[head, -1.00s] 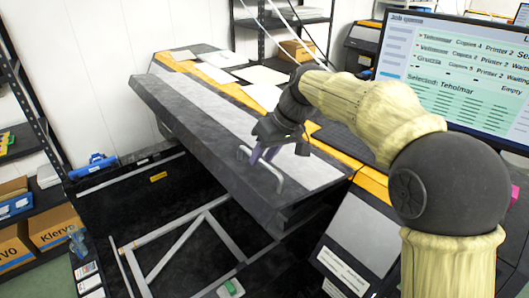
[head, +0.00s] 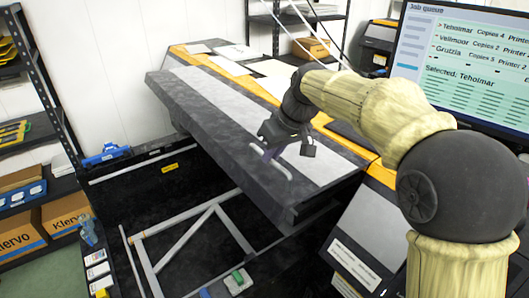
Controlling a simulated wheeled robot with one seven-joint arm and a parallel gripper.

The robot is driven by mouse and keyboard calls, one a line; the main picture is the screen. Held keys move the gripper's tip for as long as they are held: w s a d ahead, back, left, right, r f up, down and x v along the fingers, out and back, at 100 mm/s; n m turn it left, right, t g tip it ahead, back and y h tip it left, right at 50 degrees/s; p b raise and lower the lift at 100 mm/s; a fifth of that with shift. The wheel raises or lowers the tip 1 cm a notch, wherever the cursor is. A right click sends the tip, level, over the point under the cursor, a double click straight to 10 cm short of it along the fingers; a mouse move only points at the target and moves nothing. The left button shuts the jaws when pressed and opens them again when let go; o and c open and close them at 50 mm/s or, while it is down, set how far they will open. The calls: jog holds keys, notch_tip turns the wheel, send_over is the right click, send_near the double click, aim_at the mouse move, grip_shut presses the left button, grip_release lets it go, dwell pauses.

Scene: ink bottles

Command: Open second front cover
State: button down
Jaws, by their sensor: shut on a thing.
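A long dark grey front cover with a pale strip (head: 215,110) is tilted up on a large printer, and the dark inside of the machine (head: 150,200) shows below it. A pale handle (head: 278,165) sits near the right end of the cover. My gripper (head: 272,153) is shut on this handle. The fingers partly hide the handle, and one end of it shows to the right of them. I cannot tell from this view which cover counts as the second.
A white frame (head: 160,245) and a small part with a green top (head: 238,279) show in the open bay. A blue item (head: 107,153) lies at its left edge. A monitor (head: 465,70) stands at the right, and a shelf with boxes (head: 75,208) at the left.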

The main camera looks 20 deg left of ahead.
aim_at(272, 161)
jog(key=f, duration=0.1)
jog(key=f+b, duration=0.1)
jog(key=f, duration=0.1)
jog(key=shift+s+a+f+b, duration=0.15)
jog(key=shift+s+a+b, duration=0.1)
jog(key=shift+s+b, duration=0.15)
jog(key=c, duration=1.5)
grip_release()
jog(key=shift+s+a, duration=0.1)
jog(key=shift+s, duration=0.05)
jog(key=shift+o, duration=0.2)
jog(key=shift+d+r, duration=0.25)
jog(key=shift+r, duration=0.15)
jog(key=v, duration=1.6)
jog(key=shift+r+b, duration=0.3)
jog(key=shift+r, duration=0.05)
